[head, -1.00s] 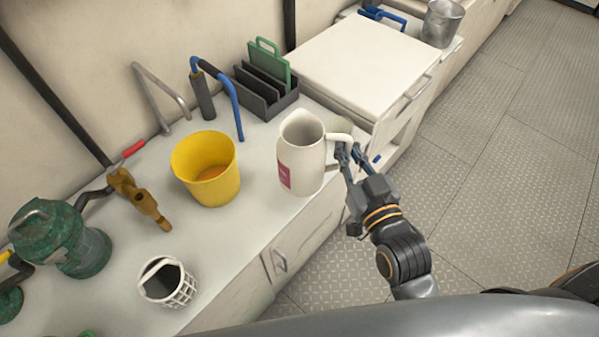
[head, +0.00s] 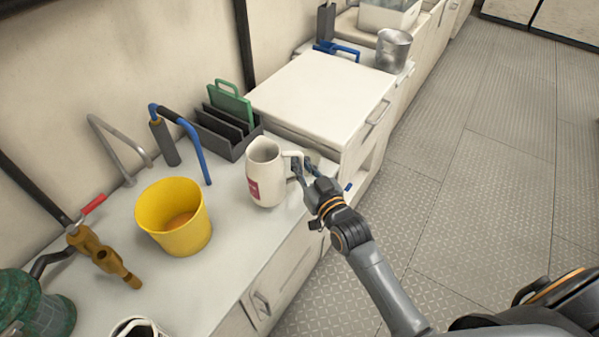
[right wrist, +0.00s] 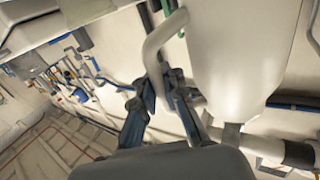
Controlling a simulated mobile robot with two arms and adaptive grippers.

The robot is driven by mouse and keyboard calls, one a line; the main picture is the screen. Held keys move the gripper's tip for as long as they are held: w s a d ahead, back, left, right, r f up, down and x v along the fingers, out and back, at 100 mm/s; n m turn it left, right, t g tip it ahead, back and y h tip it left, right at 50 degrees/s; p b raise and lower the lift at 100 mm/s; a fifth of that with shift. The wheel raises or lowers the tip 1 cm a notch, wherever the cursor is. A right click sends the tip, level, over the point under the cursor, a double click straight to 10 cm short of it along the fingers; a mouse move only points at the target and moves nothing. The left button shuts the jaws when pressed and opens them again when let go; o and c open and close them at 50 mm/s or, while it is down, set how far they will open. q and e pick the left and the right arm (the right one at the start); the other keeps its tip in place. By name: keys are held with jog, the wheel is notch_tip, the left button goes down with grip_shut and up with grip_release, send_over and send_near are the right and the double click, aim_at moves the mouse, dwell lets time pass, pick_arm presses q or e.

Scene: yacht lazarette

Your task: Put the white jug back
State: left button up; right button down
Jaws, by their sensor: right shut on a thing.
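The white jug (head: 265,178) with a dark pink label is at the front edge of the counter (head: 232,262), right of the yellow bucket. It is upright, its handle towards the right. My right gripper (head: 304,170) is shut on the handle. In the right wrist view the jug's pale body (right wrist: 235,60) fills the upper right, and my right gripper's fingers (right wrist: 167,85) are at the lower part of the handle. I cannot tell whether the jug's base touches the counter. My left gripper is not in view.
The yellow bucket (head: 174,225), a brown fitting (head: 100,255) and a dark slotted rack (head: 226,132) with a green board (head: 231,101) stand on the counter. A raised white cabinet top (head: 315,98) is behind the jug; a metal cup (head: 393,50) stands beyond it. The floor at right is clear.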

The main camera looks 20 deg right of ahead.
jog(key=shift+w+f+b, duration=0.15)
jog(key=shift+f, duration=0.8)
jog(key=shift+w+f+b, duration=0.15)
jog(key=shift+f, duration=0.75)
jog(key=c, duration=1.9)
grip_release()
jog(key=shift+f, duration=0.2)
jog(key=o, duration=0.5)
jog(key=shift+r, duration=0.1)
jog(key=shift+s+r, duration=0.1)
jog(key=shift+r, duration=0.05)
jog(key=s+d, duration=0.2)
jog(key=s, duration=0.9)
jog(key=shift+s, duration=0.4)
